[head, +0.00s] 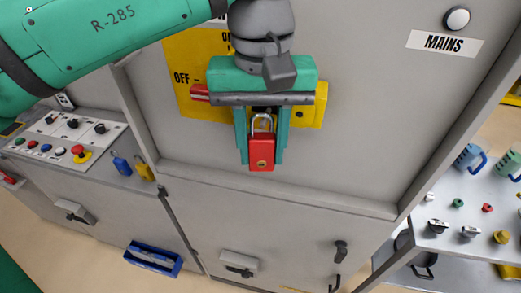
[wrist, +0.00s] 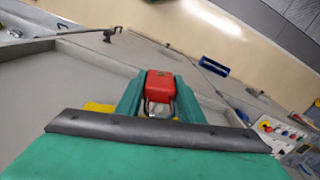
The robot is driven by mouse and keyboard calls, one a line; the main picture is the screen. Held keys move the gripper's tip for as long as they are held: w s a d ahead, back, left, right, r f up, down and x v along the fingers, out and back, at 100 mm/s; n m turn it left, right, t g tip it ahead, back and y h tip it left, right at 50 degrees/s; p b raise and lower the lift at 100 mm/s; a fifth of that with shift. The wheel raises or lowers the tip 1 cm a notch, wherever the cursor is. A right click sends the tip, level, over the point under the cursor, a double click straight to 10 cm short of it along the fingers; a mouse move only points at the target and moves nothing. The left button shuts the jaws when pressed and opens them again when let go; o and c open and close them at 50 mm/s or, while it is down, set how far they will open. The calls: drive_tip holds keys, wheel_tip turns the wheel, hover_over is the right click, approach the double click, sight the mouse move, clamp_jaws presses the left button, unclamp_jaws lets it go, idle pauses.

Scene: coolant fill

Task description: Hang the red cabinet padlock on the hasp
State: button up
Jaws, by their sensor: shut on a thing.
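The red padlock (head: 261,152) hangs upright with its silver shackle up, between the green fingers of my gripper (head: 263,140) in the head view. In the wrist view the padlock (wrist: 160,86) sits between the fingertips of my gripper (wrist: 158,95), which is shut on it. Behind my gripper is the yellow switch plate (head: 190,85) marked OFF, with a red handle end (head: 199,92) showing at its left. The hasp is hidden behind my gripper and the padlock, so I cannot tell whether the shackle is around it.
A blue padlock (head: 121,163) and a yellow padlock (head: 144,171) are at the left ledge beside a button panel (head: 68,142). The cabinet ledge (head: 300,194) runs below my gripper.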

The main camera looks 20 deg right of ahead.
drive_tip(key=shift+w+d, duration=0.3)
drive_tip(key=shift+w, duration=0.1)
drive_tip(key=shift+w+d+f, duration=0.35)
drive_tip(key=shift+w+f, duration=0.15)
drive_tip(key=shift+f, duration=0.1)
drive_tip(key=o, duration=1.2)
